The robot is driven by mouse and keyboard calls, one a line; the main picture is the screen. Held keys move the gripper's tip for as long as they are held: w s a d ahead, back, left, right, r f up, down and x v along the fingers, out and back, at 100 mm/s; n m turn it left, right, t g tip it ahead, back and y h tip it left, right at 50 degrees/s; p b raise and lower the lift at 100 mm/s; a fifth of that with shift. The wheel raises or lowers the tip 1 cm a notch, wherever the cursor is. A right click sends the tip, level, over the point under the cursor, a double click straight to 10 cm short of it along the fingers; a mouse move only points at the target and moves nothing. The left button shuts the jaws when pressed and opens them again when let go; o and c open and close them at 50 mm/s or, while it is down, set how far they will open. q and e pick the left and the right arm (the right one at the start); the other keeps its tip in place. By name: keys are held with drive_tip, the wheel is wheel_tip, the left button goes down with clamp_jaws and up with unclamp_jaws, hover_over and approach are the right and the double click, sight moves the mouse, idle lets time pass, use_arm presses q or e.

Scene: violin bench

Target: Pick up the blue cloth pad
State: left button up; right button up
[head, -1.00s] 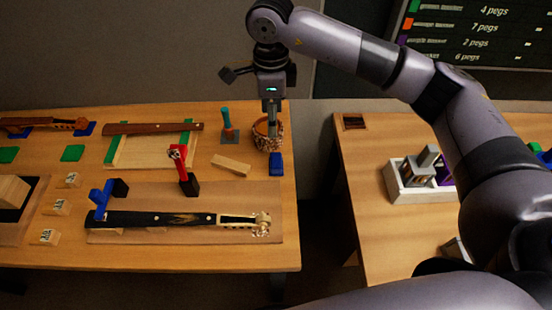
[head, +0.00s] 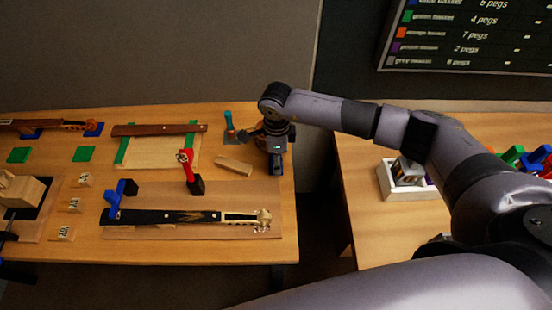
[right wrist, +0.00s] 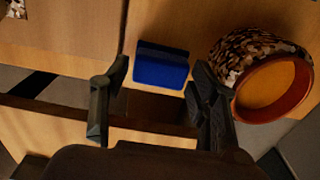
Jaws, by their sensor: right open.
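The blue cloth pad (right wrist: 160,66) shows in the right wrist view as a small, thick blue block on the wooden bench, near its edge. My right gripper (right wrist: 157,84) is open, with one finger on each side of the pad in that view. The pad appears between and slightly beyond the fingertips; I cannot tell whether they touch it. In the head view my right gripper (head: 277,168) points down at the bench's right end and hides most or all of the pad. My left gripper is not in view.
A round speckled container with an orange inside (right wrist: 273,88) stands close beside the right finger. A wooden block (head: 233,166), a red clamp (head: 185,158) and a dark violin neck (head: 165,217) lie to the left. A gap separates this bench from the right table (head: 375,235).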

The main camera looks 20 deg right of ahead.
drive_tip(key=shift+f, duration=0.9)
drive_tip(key=c, duration=0.7)
wheel_tip(320, 180, up, 20)
drive_tip(key=b, duration=0.5)
